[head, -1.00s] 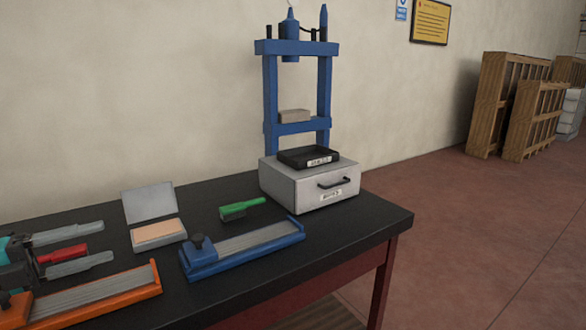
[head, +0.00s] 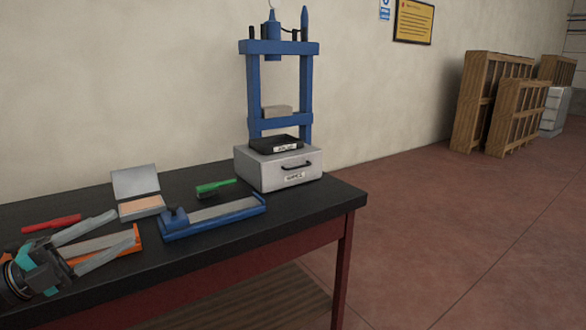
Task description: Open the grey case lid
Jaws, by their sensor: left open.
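The grey case (head: 141,208) lies on the black-topped table with its lid (head: 135,181) standing up, tilted back, away from its base. A flat tan block (head: 141,206) shows inside the base. My left gripper (head: 124,227) is in front of the case at the lower left, over the orange tool. Its two fingers are spread with nothing between them, apart from the case. My right gripper is not in view.
An orange tool (head: 122,247) lies partly hidden under my left gripper, with a red-handled item (head: 51,223) behind it. A blue tool (head: 212,217), a green brush (head: 215,187) and a grey drawer box (head: 279,168) stand to the right. A blue press (head: 308,95) rises behind.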

